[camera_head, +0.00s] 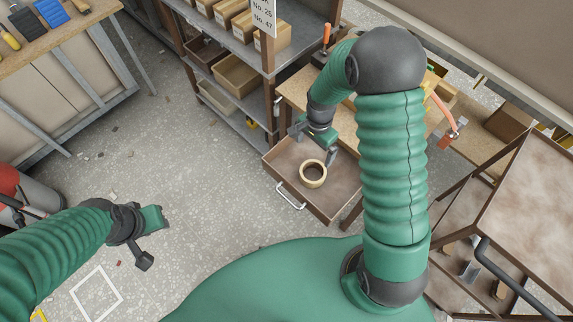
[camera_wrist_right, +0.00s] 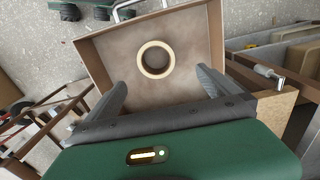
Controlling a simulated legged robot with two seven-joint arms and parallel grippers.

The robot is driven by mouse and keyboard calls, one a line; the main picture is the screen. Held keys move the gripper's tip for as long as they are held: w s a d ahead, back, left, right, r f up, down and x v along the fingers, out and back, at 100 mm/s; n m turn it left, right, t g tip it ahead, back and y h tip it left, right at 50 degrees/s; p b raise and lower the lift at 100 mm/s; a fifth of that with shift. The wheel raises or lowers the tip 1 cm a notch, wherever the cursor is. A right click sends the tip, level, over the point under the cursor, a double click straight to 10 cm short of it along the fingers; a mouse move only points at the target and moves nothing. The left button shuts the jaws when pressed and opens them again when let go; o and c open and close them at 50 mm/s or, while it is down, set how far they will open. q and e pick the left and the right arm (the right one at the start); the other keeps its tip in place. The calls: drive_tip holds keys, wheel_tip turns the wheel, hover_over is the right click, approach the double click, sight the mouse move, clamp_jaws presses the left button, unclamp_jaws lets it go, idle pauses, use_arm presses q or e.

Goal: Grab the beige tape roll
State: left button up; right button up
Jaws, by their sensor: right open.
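The beige tape roll (camera_head: 313,174) lies flat in an open brown drawer (camera_head: 289,163). In the right wrist view the tape roll (camera_wrist_right: 155,59) shows as a ring near the middle of the drawer floor (camera_wrist_right: 105,65). My right gripper (camera_head: 316,152) is above the drawer, behind the roll in the head view. Its two fingers (camera_wrist_right: 160,92) are spread wide, with the roll beyond their tips and not between them. My left gripper (camera_head: 151,238) is at the left over the floor, away from the drawer; its fingers look spread apart and hold nothing.
The drawer has a metal handle (camera_head: 291,196) and raised walls. A shelf unit (camera_head: 235,60) with bins stands behind it. A brown metal cart (camera_head: 530,200) stands at the right. A workbench with tools (camera_head: 60,40) is at the upper left. The floor between is clear.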

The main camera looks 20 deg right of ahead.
hover_over(312, 176)
drive_tip(key=f, duration=1.1)
drive_tip(key=shift+w+a, duration=0.15)
drive_tip(key=shift+a, duration=0.1)
drive_tip(key=shift+f, duration=0.35)
drive_tip(key=f, duration=0.4)
drive_tip(key=shift+s, duration=0.35)
drive_tip(key=shift+w+d+f, duration=0.15)
drive_tip(key=shift+d+f, duration=0.15)
drive_tip(key=shift+f, duration=0.15)
drive_tip(key=shift+a+r, duration=0.1)
drive_tip(key=shift+a, duration=0.1)
drive_tip(key=c, duration=1.1)
drive_tip(key=shift+c, duration=1)
drive_tip(key=shift+d, duration=0.1)
drive_tip(key=shift+r, duration=0.1)
